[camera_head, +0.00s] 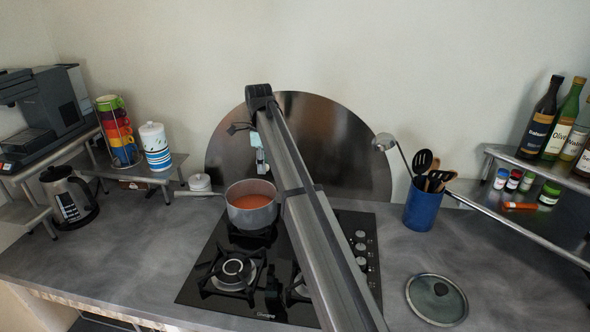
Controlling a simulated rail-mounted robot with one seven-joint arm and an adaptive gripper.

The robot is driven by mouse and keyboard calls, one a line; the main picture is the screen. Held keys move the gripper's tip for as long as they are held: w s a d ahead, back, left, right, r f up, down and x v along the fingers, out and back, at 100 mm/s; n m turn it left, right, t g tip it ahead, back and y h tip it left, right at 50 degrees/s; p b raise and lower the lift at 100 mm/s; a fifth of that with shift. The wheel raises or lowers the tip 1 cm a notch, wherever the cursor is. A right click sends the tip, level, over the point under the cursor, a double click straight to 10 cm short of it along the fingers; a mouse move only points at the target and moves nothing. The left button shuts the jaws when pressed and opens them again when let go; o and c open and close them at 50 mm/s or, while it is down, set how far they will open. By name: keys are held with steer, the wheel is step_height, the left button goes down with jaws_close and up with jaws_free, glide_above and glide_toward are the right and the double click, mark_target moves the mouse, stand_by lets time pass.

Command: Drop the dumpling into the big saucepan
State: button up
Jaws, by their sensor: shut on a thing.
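The saucepan (251,216) stands on the back left burner, with orange-red liquid in it and its handle pointing left. My gripper (262,170) points down above the saucepan, near its back rim in the picture. It is shut on a small pale thing, taken to be the dumpling, too small here to make out clearly. No other dumpling shows in view. My arm hides part of the hob and the saucepan's right surroundings.
The black gas hob (200,285) has a free front left burner. A glass lid (436,300) lies on the counter at right, below a blue utensil holder (422,206). A small white lidded pot (200,182) stands behind the saucepan handle. A kettle (68,196) stands at left.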

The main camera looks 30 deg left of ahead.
steer(key=s+a+f+b, duration=0.2)
steer(key=a+f, duration=0.1)
steer(key=f, duration=0.2)
steer(key=shift+a+m, duration=0.2)
steer(key=shift+m, duration=0.1)
stand_by(0.4)
steer(key=o, duration=1)
steer(key=shift+r, duration=0.15)
step_height(320, 180, up, 12)
